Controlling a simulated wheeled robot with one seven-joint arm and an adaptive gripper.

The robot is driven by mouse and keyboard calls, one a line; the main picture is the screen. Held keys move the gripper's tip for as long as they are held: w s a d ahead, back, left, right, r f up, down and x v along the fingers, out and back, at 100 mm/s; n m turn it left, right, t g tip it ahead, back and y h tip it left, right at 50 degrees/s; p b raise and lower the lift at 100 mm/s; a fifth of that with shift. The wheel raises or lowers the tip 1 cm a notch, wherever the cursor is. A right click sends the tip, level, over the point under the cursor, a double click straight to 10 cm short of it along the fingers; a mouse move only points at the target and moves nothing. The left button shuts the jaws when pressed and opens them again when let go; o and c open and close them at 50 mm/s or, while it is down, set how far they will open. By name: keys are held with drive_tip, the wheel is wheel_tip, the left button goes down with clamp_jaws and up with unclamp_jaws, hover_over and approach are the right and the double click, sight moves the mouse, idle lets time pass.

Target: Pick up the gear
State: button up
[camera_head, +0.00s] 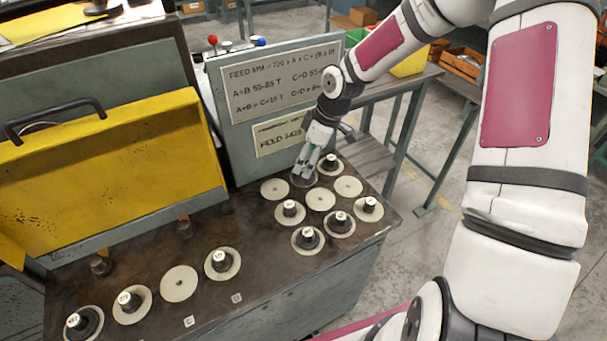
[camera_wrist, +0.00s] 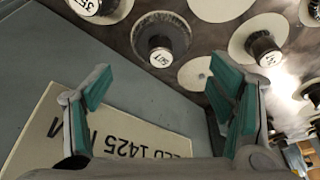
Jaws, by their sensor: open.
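The gears are dark, with labelled hubs, and sit on pale round discs on a brown deck. In the head view, my gripper (camera_head: 306,166) is at the back of the right-hand group, close to the upright sign panel. A gear (camera_head: 331,162) stands just right of it. Other gears (camera_head: 290,209) (camera_head: 308,238) stand nearer. In the wrist view, my teal-padded fingers are open with nothing between them (camera_wrist: 160,88). A gear (camera_wrist: 160,50) lies beyond the fingertips and another gear (camera_wrist: 262,46) is further right. I cannot tell which gear the task means.
The grey sign panel (camera_head: 235,85) stands upright behind the deck. A yellow cover with a handle (camera_head: 110,170) is at the left. Some discs, such as this disc (camera_head: 180,283), are bare. More gears (camera_head: 132,302) stand along the front left.

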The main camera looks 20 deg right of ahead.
sight(304, 168)
drive_tip(key=x, duration=0.5)
drive_tip(key=shift+s+f, duration=0.1)
drive_tip(key=shift+s, duration=0.05)
drive_tip(key=c, duration=1.6)
drive_tip(key=shift+o, duration=0.2)
drive_tip(key=v, duration=0.2)
drive_tip(key=a+v, duration=0.1)
drive_tip(key=v, duration=0.4)
drive_tip(key=shift+s+a+r, duration=0.1)
drive_tip(key=shift+a+r, duration=0.05)
drive_tip(key=shift+r, duration=0.15)
drive_tip(key=s+d+p, duration=0.1)
drive_tip(key=s, duration=0.5)
drive_tip(key=s+d, duration=0.1)
drive_tip(key=s, duration=0.5)
drive_tip(key=s+d+p, duration=0.1)
drive_tip(key=s, duration=0.5)
drive_tip(key=shift+d+p, duration=0.25)
drive_tip(key=shift+p, duration=0.05)
wheel_tip(304, 168, up, 3)
drive_tip(key=p, duration=0.2)
drive_tip(key=shift+s+p, duration=0.15)
drive_tip(key=shift+p, duration=0.2)
